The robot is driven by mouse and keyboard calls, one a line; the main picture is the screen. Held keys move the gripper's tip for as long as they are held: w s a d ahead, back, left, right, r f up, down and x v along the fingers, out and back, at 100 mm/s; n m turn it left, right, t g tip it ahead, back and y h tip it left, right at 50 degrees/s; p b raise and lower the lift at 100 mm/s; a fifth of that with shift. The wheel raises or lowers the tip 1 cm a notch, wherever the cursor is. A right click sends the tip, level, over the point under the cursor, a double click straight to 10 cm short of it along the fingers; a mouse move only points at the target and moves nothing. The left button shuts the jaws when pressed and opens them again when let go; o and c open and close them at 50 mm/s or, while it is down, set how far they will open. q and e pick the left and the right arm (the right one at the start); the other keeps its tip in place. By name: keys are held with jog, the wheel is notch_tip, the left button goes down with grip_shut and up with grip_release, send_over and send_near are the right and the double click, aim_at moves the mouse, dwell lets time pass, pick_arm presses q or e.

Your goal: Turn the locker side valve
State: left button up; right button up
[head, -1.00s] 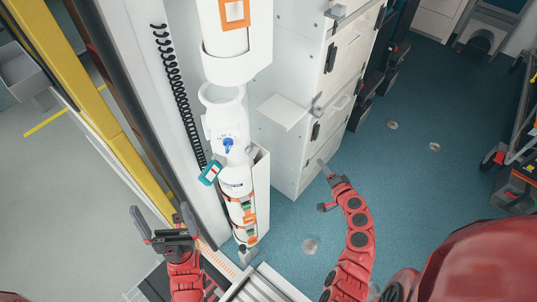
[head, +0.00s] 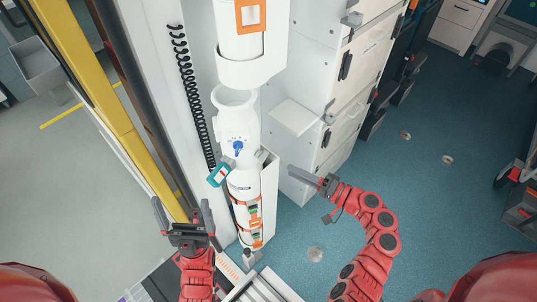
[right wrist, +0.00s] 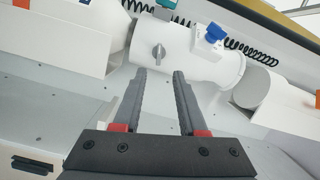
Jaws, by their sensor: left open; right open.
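A white bottle (head: 238,120) stands upright at the wall, with a blue knob (head: 238,148) on its front. In the right wrist view a grey valve knob (right wrist: 158,52) sits on the bottle's side facing my right gripper, and the blue knob (right wrist: 214,32) shows further right. My right gripper (head: 302,176) is open and empty, right of the bottle and apart from it. In the right wrist view its fingertips (right wrist: 160,73) point at the grey knob, which lies beyond them. My left gripper (head: 181,204) is open and empty, lower left of the bottle.
White locker drawers (head: 337,100) stand right of the bottle, with a small shelf (head: 297,117) jutting out. A teal tag (head: 219,175) hangs by the bottle. A black coiled cord (head: 190,85) and a yellow post (head: 80,70) are at left.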

aim_at(262, 156)
jog(key=p+x, duration=0.2)
jog(key=x, duration=0.8)
grip_shut()
